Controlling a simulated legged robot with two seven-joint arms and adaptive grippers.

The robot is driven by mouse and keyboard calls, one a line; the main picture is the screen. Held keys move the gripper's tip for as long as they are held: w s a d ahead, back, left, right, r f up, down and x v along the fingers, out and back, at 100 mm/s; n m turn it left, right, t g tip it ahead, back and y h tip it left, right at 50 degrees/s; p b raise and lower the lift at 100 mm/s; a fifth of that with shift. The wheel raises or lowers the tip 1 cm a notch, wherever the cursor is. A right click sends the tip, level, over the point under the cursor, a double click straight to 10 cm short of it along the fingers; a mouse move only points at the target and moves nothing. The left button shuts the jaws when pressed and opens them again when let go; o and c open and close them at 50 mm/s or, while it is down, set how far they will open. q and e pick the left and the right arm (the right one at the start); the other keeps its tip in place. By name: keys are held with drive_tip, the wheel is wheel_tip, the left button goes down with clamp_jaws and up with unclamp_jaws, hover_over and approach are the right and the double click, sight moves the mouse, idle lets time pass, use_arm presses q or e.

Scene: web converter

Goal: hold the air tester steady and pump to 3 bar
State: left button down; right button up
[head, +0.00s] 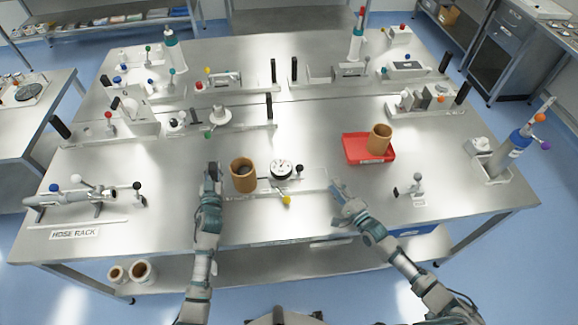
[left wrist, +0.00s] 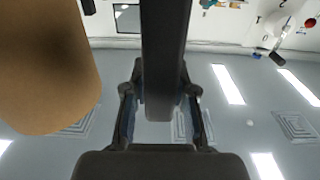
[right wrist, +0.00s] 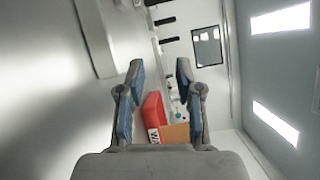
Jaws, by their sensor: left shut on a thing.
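The air tester is a pale base plate (head: 312,180) at the front middle of the table. It carries a round white gauge (head: 281,170), a yellow knob (head: 286,200) and a small black ball knob (head: 299,168). The needle reading is too small to tell. A brown core (head: 243,175) stands at its left part. My left gripper (head: 212,174) is shut on a black upright handle (left wrist: 165,60) left of the core; the core (left wrist: 40,70) fills the left of the left wrist view. My right gripper (head: 338,187) is open and empty beside the plate's right end; its parted fingers (right wrist: 158,85) show in the right wrist view.
A red tray (head: 352,153) with another brown core (head: 379,139) lies to the right. A small stand (head: 417,186) is right of my right arm. Several fixtures line the back. A hose rack (head: 85,197) stands at left.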

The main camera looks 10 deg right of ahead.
sight(302, 166)
drive_tip(key=shift+o, duration=1)
drive_tip(key=w, duration=0.2)
drive_tip(key=w+r+g, duration=0.1)
drive_tip(key=w, duration=0.1)
drive_tip(key=w+r+g+h, duration=0.1)
drive_tip(key=w, duration=0.2)
drive_tip(key=shift+w+m, duration=0.1)
drive_tip(key=shift+m, duration=0.2)
drive_tip(key=w+g, duration=0.1)
drive_tip(key=w+a+r+g, duration=0.1)
drive_tip(key=w+g, duration=0.1)
drive_tip(key=w+g+h, duration=0.1)
drive_tip(key=shift+w+a+r+m+g, duration=0.2)
drive_tip(key=shift+w+a+m+g, duration=0.05)
drive_tip(key=shift+w+m+g, duration=0.05)
drive_tip(key=s+a+r+g+h, duration=0.1)
drive_tip(key=s+a+r+g, duration=0.35)
drive_tip(key=r+g, duration=0.5)
drive_tip(key=shift+n+t, duration=0.35)
drive_tip(key=shift+n, duration=0.05)
drive_tip(key=x, duration=1.1)
drive_tip(key=shift+w+a+f, duration=0.15)
drive_tip(key=shift+w+f, duration=0.1)
